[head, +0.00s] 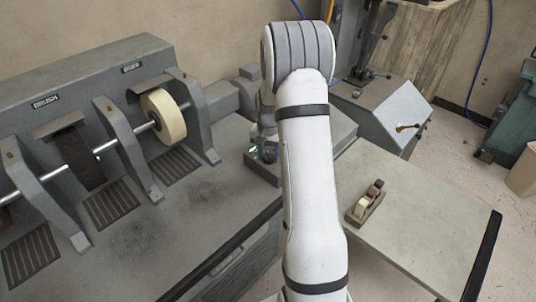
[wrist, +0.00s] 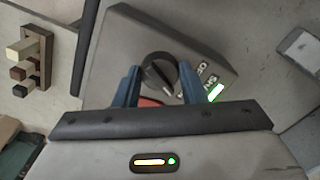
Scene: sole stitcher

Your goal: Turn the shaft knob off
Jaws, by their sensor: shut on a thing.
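The shaft knob (wrist: 158,73) is a round black knob with a pale pointer line, on a grey control box (wrist: 124,42) in the wrist view. The line points toward the lower right of the picture. My gripper (wrist: 160,70) has its two blue fingers on either side of the knob, shut on it. A lit green indicator (wrist: 216,92) and white lettering lie right of the knob. A red part shows just below the knob, partly hidden. In the head view my arm covers most of the control box (head: 262,169) and hides the knob.
Left in the head view is the grey machine with a cream wheel (head: 163,116) and a dark brush (head: 79,158) on a shaft. A wooden block tool (head: 366,202) rests on the side table (head: 428,215).

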